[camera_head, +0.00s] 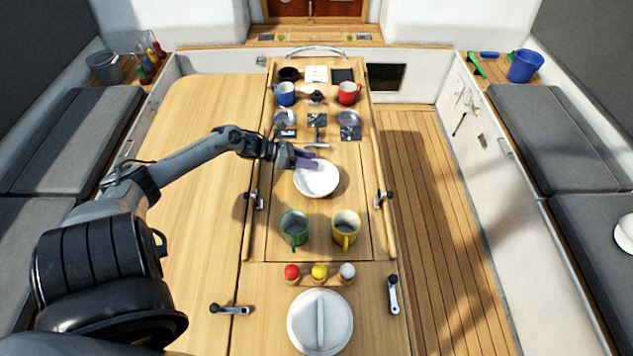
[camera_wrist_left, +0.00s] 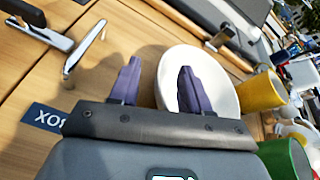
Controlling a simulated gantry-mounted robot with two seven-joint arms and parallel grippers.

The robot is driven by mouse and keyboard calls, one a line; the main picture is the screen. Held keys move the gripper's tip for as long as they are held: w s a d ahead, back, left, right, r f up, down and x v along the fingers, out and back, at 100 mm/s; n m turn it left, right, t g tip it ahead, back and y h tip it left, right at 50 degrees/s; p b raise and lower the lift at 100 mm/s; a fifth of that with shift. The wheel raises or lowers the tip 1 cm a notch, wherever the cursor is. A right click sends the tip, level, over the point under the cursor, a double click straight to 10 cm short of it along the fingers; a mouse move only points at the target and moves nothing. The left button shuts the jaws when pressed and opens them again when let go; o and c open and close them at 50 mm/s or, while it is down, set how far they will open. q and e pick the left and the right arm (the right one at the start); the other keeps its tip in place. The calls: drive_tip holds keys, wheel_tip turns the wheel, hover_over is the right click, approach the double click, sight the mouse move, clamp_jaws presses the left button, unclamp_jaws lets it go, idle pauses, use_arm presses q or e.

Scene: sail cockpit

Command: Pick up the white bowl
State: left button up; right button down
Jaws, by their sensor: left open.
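The white bowl (camera_head: 318,183) sits upright on the middle of the wooden table, behind the green and yellow mugs. My left gripper (camera_head: 307,158) comes in from the left and is at the bowl's far-left rim. Its two purple fingers are open and empty. In the left wrist view, one finger overlaps the white bowl (camera_wrist_left: 222,85) and the other is outside it, so the rim appears between them. I cannot tell whether they touch it. My right gripper is not in view.
The green mug (camera_head: 294,228) and yellow mug (camera_head: 345,229) stand in front of the bowl. Behind it are small metal items, a blue mug (camera_head: 285,93) and a red mug (camera_head: 348,92). A round white lidded item (camera_head: 337,336) is at the near end. The table's left leaf is clear.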

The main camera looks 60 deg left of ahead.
use_arm(q)
drive_tip(key=shift+x, duration=0.8)
drive_tip(key=shift+c, duration=0.2)
clamp_jaws()
